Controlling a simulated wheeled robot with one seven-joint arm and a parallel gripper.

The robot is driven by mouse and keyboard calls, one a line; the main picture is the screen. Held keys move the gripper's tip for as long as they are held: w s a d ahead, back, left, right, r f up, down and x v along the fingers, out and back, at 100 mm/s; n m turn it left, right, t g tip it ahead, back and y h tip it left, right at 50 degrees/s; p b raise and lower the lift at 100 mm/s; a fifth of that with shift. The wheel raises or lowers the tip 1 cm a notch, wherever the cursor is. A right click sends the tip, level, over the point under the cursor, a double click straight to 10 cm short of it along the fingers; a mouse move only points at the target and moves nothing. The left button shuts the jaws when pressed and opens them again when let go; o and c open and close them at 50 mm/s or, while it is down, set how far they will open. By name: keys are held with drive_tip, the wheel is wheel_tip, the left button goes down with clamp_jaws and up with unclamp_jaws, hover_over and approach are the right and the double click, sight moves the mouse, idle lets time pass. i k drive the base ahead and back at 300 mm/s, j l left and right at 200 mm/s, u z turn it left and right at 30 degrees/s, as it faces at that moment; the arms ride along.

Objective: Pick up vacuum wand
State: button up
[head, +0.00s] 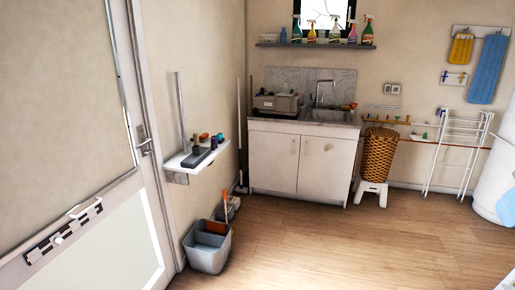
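A long thin grey tube (181,112) stands upright at the left end of a small white wall shelf (178,175), with a dark flat piece (196,157) at its foot. It looks like a vacuum wand. Another slim pale pole (239,125) stands upright on the floor in the corner left of the sink cabinet, with a dark foot (241,188). I cannot tell for sure which of the two is the vacuum wand. My gripper is not in view.
A white door (90,170) is at the left. Grey buckets (207,253) stand on the floor below the wall shelf. The sink cabinet (300,162), wicker basket (379,155) and drying rack (457,145) line the back. The wooden floor (350,245) is clear.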

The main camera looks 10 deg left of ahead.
sight(176, 74)
drive_tip(key=i+u, duration=0.8)
drive_tip(key=i, duration=0.2)
drive_tip(key=i+l+u, duration=0.4)
drive_tip(key=i+j, duration=0.1)
